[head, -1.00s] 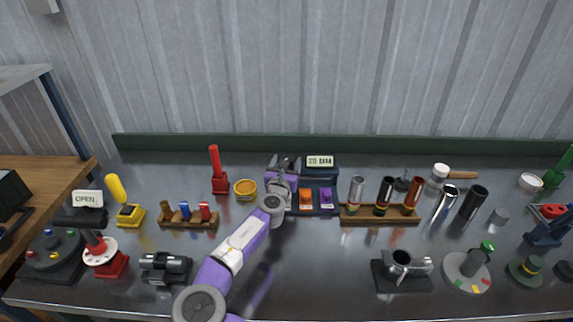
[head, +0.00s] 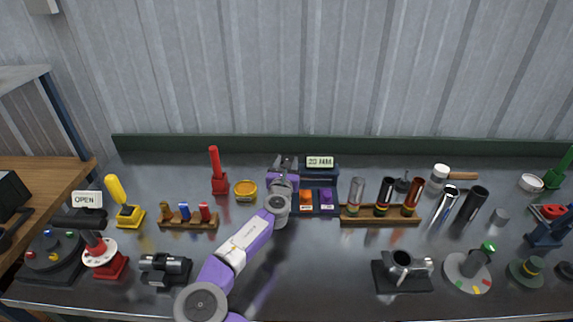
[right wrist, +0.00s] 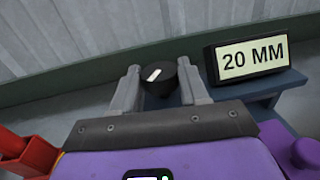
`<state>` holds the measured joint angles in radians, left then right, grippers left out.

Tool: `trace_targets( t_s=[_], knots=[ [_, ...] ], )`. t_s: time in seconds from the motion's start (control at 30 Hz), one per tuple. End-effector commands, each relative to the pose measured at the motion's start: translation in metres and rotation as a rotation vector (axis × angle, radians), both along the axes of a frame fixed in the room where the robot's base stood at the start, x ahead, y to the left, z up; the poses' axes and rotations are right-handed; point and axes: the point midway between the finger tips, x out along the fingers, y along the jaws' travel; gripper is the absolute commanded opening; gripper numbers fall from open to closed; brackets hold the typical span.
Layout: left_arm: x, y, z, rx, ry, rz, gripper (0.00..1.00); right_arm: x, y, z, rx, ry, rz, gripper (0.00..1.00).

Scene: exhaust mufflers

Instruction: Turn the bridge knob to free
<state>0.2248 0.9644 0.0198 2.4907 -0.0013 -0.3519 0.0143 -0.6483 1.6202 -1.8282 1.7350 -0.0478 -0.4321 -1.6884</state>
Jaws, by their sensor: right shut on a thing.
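A black round knob (right wrist: 158,78) with a white pointer line sits between the two fingers of my right gripper (right wrist: 160,88) in the right wrist view. The fingers are shut on its sides. The white line slants up to the right. Beside it stands a display box (right wrist: 247,60) reading "20 MM", on a dark blue base (right wrist: 262,103). In the head view my right gripper (head: 284,163) is at the left end of this blue unit and hides the knob. The display also shows in the head view (head: 320,162). My left gripper is not in view.
Orange (head: 306,197) and purple (head: 327,196) blocks sit at the front of the blue unit. A yellow ring-shaped dish (head: 245,191) and a red upright tool (head: 218,172) stand to its left. A wooden rack (head: 378,215) with tubes stands to its right.

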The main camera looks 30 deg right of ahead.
Motion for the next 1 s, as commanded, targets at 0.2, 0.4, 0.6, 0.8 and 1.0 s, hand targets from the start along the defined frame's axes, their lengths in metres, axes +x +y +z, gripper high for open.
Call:
trace_targets(
  t_s=[0.2, 0.4, 0.6, 0.8, 1.0],
  knots=[
    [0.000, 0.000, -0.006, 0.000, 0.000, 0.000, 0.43, -0.003, -0.004, -0.001, 0.001, 0.000, 0.132, 0.14],
    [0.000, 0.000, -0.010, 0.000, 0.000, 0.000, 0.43, -0.004, -0.007, -0.001, 0.002, 0.000, 0.288, 0.14],
    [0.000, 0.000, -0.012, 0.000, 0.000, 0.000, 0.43, -0.004, -0.009, -0.001, 0.003, -0.001, 0.432, 0.14],
    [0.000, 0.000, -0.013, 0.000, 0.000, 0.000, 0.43, -0.004, -0.010, -0.001, 0.002, 0.000, 0.534, 0.14],
    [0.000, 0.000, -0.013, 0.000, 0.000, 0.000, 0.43, -0.004, -0.010, -0.001, 0.002, 0.001, 0.589, 0.14]
  ],
)
